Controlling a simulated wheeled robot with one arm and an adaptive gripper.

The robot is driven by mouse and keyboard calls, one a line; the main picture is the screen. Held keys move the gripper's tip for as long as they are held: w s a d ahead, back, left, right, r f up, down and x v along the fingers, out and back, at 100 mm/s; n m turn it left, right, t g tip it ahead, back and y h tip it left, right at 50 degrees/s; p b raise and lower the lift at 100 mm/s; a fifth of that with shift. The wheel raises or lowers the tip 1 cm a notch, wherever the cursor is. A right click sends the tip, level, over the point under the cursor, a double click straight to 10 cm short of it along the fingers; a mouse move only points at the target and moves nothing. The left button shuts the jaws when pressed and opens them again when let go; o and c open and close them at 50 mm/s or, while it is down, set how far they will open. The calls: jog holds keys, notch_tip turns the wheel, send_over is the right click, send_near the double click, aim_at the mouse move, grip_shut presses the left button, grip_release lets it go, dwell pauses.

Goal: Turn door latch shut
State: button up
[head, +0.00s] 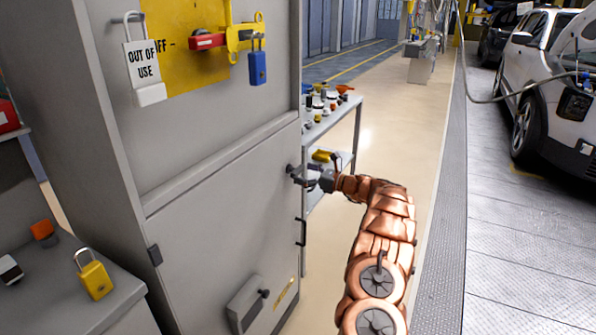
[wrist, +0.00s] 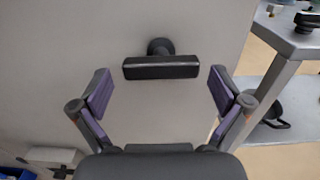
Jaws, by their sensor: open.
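The door (head: 225,225) is the grey lower panel of the cabinet and looks flush with the cabinet front. The door latch (wrist: 160,67) is a black bar on a round hub. In the wrist view the bar lies level, side to side. My gripper (wrist: 162,88) is open, with one purple-padded finger on each side of the bar's ends. The fingertips are about at the bar, with a gap at both ends and no visible contact. In the head view my gripper (head: 303,175) is at the door's upper right edge and mostly hides the latch.
A black pull handle (head: 301,232) sits lower on the door's right edge. A grey shelf cart (head: 345,125) with small items stands close behind my gripper. A yellow padlock (head: 95,279) lies on the left bench.

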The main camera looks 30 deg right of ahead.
jog(key=shift+x, duration=1.2)
jog(key=shift+c, duration=0.2)
jog(key=c, duration=1)
jog(key=shift+o, duration=0.2)
